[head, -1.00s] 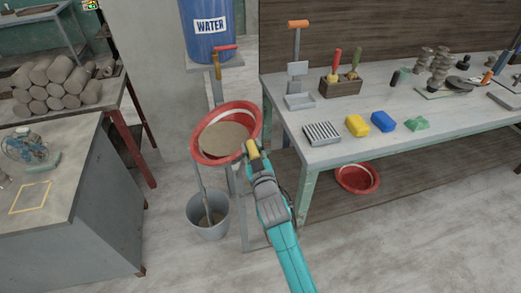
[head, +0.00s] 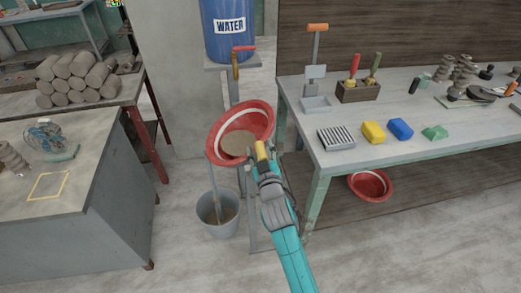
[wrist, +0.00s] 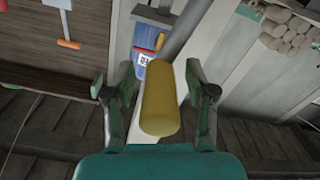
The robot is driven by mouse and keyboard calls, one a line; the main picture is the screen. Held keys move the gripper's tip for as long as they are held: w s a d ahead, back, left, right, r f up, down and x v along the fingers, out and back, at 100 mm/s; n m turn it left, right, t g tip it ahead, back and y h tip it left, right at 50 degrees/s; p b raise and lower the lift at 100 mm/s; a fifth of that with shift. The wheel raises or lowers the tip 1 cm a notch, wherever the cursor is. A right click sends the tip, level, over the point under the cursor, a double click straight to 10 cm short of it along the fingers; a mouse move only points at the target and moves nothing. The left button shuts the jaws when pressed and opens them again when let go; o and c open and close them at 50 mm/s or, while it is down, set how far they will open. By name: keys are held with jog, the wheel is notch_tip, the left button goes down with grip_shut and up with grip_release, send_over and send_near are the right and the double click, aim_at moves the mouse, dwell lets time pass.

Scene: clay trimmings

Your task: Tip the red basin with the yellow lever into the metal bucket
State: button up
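The red basin (head: 258,122) is on a grey stand, tilted down to the left, with brown content (head: 236,145) in its lower part. The yellow lever (head: 261,150) is at its right side. My gripper (head: 266,166) is at the lever. In the wrist view the lever (wrist: 160,97) stands between the two fingers of my gripper (wrist: 160,80), with a visible gap on each side, so the fingers look open around it. The metal bucket (head: 217,226) stands on the floor below the basin's lowered side, with some brown material inside.
A workbench (head: 340,150) with tools and sponges is on the right, its leg close to my arm. A second red basin (head: 371,186) is under it. A blue water barrel (head: 229,35) is above the stand. A grey cabinet (head: 95,225) is on the left.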

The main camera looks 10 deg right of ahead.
jog(key=shift+s, duration=0.1)
jog(key=s, duration=1.1)
jog(key=shift+s, duration=0.4)
dwell(0.6)
jog(key=w+m, duration=0.1)
jog(key=w, duration=0.2)
jog(key=w+m, duration=0.2)
jog(key=w, duration=0.2)
jog(key=w+m, duration=0.1)
jog(key=w, duration=0.2)
jog(key=shift+w+m, duration=0.2)
jog(key=shift+m, duration=0.1)
dwell(0.3)
grip_shut()
